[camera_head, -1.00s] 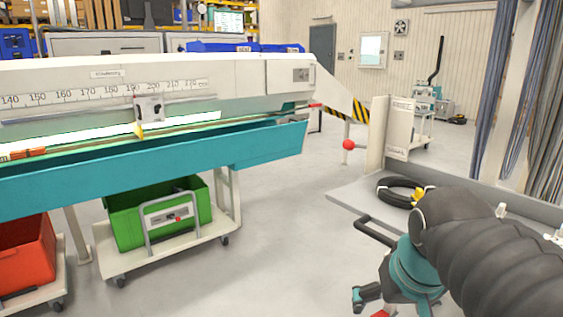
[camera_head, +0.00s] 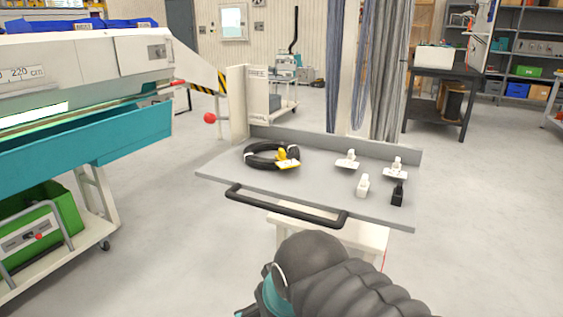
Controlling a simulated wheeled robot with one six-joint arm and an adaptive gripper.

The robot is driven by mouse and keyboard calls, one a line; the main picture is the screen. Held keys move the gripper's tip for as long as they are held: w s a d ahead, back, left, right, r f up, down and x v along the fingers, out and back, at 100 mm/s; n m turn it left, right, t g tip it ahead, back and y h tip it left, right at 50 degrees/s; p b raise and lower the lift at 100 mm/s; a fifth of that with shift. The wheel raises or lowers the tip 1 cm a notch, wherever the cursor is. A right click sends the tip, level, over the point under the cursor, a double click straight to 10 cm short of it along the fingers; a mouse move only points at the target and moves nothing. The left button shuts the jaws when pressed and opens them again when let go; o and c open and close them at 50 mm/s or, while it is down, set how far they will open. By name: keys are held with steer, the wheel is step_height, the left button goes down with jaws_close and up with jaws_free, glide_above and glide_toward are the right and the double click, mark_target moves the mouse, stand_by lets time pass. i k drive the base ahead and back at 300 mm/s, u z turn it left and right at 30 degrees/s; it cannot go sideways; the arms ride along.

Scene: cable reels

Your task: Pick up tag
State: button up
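A yellow tag (camera_head: 288,164) sits at the right side of a black cable coil (camera_head: 262,155) on a grey trolley top (camera_head: 225,172). I cannot tell whether it is tied to the coil or rests against it. Two white pieces with flat bases, which may also be tags, are on the same top: one (camera_head: 347,160) at the back middle, one (camera_head: 396,170) at the back right. My arm, dark and ribbed with a teal part, fills the lower middle, in front of the trolley. My gripper is not in view.
A small white piece (camera_head: 363,185) and a black one (camera_head: 397,194) stand near the right edge of the trolley top. A black handle bar (camera_head: 285,208) runs along its front. The teal measuring bench (camera_head: 95,135) stands at the left. Open floor lies right of the trolley.

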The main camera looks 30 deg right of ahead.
mark_target(285, 163)
steer(key=u, duration=1.75)
steer(key=i, duration=1.25)
steer(key=z, duration=4.55)
